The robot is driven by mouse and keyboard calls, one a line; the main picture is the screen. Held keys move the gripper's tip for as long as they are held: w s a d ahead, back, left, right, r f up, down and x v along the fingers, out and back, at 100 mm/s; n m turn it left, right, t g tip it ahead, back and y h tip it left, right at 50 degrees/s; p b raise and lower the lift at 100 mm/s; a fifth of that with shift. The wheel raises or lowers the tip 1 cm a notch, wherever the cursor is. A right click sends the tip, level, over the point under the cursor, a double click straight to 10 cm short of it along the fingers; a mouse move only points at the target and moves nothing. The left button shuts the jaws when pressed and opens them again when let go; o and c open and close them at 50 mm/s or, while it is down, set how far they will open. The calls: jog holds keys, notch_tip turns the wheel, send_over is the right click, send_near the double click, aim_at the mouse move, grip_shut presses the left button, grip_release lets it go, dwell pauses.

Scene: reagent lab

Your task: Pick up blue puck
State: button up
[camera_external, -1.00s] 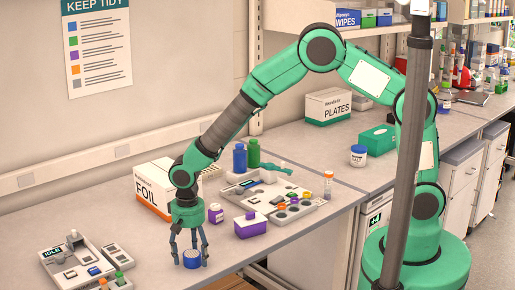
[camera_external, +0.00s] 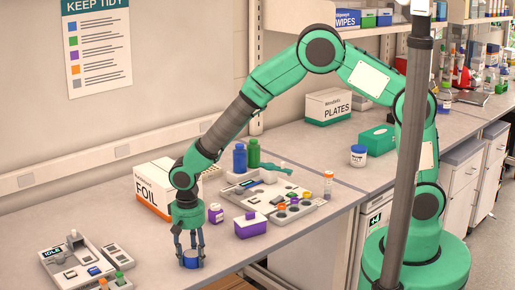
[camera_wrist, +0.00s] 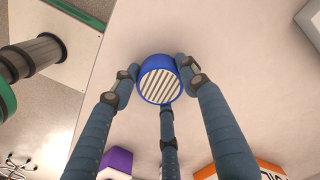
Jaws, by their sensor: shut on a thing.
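The blue puck (camera_external: 191,261) is a short round blue piece on the bench near its front edge. In the wrist view the blue puck (camera_wrist: 160,79) shows a pale ribbed top and sits between my fingers. My gripper (camera_external: 190,254) points straight down over it, with fingers closed around its sides. In the wrist view my gripper (camera_wrist: 158,80) has two fingers against the left and right upper sides and one below. The puck appears to rest on the bench; I cannot tell any gap under it.
A grey device with a display (camera_external: 85,268) stands at the left. A grey tray (camera_external: 240,190) lies farther back. The bench's front edge is near.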

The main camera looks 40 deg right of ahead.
aim_at(195, 254)
jog(key=shift+r, duration=0.15)
jog(key=shift+c, duration=0.2)
jog(key=shift+r, duration=0.55)
jog(key=shift+s+d+r+p, duration=0.15)
jog(key=shift+s+r+p, duration=0.05)
jog(key=shift+r, duration=0.4)
jog(key=shift+s+d+r+p, duration=0.15)
jog(key=shift+r, duration=0.4)
jog(key=s+d+r, duration=0.1)
jog(key=s+d, duration=0.8)
jog(key=s, duration=0.2)
jog(key=shift+s+d+r+p, duration=0.15)
jog(key=shift+s+d+p, duration=0.15)
jog(key=shift+p, duration=0.1)
